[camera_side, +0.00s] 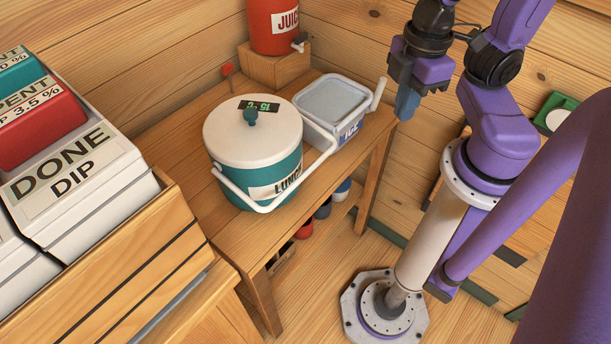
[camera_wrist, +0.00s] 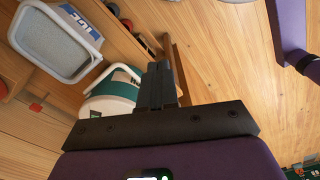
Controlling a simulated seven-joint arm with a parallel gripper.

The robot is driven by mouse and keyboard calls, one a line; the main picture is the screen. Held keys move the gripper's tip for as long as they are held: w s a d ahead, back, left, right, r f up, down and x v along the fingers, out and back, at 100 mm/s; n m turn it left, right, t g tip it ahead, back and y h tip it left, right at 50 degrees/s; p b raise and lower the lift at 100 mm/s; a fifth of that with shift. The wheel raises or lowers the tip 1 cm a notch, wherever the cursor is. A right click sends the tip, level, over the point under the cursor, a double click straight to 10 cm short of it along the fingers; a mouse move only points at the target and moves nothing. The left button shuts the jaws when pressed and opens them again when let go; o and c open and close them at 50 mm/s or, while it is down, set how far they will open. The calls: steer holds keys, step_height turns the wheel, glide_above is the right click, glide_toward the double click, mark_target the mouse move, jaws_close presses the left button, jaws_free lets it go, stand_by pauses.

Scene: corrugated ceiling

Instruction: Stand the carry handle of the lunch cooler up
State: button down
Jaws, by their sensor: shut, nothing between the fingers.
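The lunch cooler (camera_side: 227,143) is a round teal tub with a white lid, a dark knob and a green digital display, standing on the wooden bench. Its white carry handle (camera_side: 318,163) is folded down, slanting around the front and right of the tub below the lid. "LUNCH" lettering shows on the front label, partly crossed by the handle. My gripper (camera_side: 407,104) is raised to the right of the cooler, beyond the bench's right end, apart from it. In the wrist view the fingers (camera_wrist: 158,78) are together and empty. The cooler (camera_wrist: 112,92) is partly hidden behind my gripper there.
A red juice dispenser (camera_side: 272,26) is on a wooden block (camera_side: 275,68) at the back. Labelled bins (camera_side: 95,178) fill a crate at left. Space above the cooler lid is clear.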

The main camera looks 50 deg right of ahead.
steer(key=c, duration=1.3)
jaws_free()
steer(key=shift+c, duration=0.2)
steer(key=o, duration=0.5)
steer(key=shift+w+a+f, duration=0.2)
steer(key=shift+w, duration=0.2)
steer(key=o, duration=0.3)
steer(key=w+f+n, duration=0.1)
steer(key=w, duration=0.1)
steer(key=w+a+f, duration=0.1)
steer(key=w+a+f+n, duration=0.1)
steer(key=w, duration=0.1)
steer(key=shift+w+f+n, duration=0.1)
steer(key=shift+w+n, duration=0.2)
steer(key=n, duration=0.3)
glide_above(330, 149)
step_height(330, 149, down, 5)
steer(key=shift+r, duration=0.2)
steer(key=shift+f, duration=5.05)
